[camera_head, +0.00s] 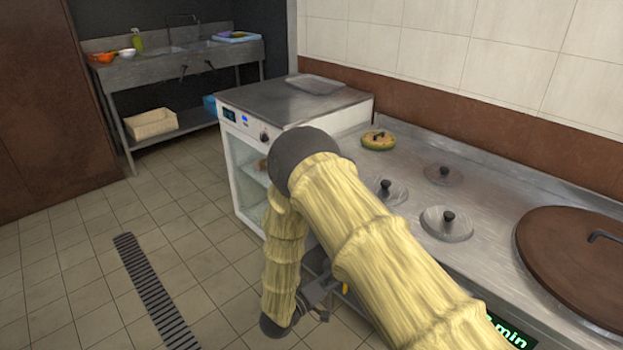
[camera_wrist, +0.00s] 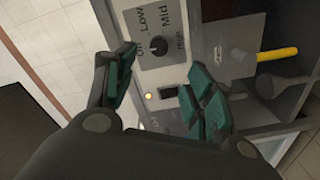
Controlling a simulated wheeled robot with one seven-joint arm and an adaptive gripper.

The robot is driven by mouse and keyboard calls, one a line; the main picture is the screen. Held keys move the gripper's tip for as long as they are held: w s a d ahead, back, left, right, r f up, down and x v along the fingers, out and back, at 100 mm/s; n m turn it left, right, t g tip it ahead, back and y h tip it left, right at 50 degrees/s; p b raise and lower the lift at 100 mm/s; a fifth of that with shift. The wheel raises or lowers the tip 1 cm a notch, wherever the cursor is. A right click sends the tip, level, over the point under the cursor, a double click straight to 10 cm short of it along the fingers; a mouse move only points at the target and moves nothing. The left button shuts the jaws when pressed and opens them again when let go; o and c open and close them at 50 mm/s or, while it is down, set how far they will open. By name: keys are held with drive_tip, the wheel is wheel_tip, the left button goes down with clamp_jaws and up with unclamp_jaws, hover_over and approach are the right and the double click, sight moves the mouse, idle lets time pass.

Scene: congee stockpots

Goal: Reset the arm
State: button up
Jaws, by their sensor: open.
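My arm, in a yellow sleeve, reaches across the middle of the head view and bends down at the elbow. My gripper (camera_head: 316,297) hangs low in front of the stove counter, partly hidden by the arm. In the wrist view my gripper (camera_wrist: 162,90) is open, its green-padded fingers apart with nothing between them. Beyond the fingers is a grey control panel (camera_wrist: 184,20) with a dark knob (camera_wrist: 157,48) marked Low, Mid and High. A lit orange lamp (camera_wrist: 148,96) and a dark switch (camera_wrist: 169,90) show between the fingers. I cannot tell whether a finger touches the panel.
The steel stove counter (camera_head: 490,190) carries several small lids and a large brown lid (camera_head: 580,262). A white glass-fronted appliance (camera_head: 240,165) stands left of it. A yellow-handled tool (camera_wrist: 277,54) hangs near the panel. A sink bench (camera_head: 170,65) stands behind; the tiled floor (camera_head: 75,260) at left is clear.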

drive_tip(key=s+d+f+g+y+p, duration=0.2)
drive_tip(key=s+d+f+y+p, duration=0.3)
drive_tip(key=s+d+f+y, duration=0.55)
drive_tip(key=s+g+y+p, duration=0.1)
drive_tip(key=s+g, duration=0.3)
drive_tip(key=s, duration=1.1)
drive_tip(key=shift+a+r+m+g+p, duration=0.3)
drive_tip(key=shift+m+g+p, duration=0.1)
drive_tip(key=shift+p, duration=0.35)
drive_tip(key=s+r+g+y, duration=0.1)
drive_tip(key=s, duration=0.4)
drive_tip(key=s+r+m+g+y+p, duration=0.1)
drive_tip(key=s, duration=0.4)
drive_tip(key=s+r+g+y, duration=0.1)
drive_tip(key=s+g, duration=0.1)
drive_tip(key=s, duration=0.3)
drive_tip(key=shift+s+a+r+p, duration=0.1)
drive_tip(key=shift+s+a+p, duration=0.1)
drive_tip(key=shift+p, duration=0.1)
drive_tip(key=shift+c, duration=0.4)
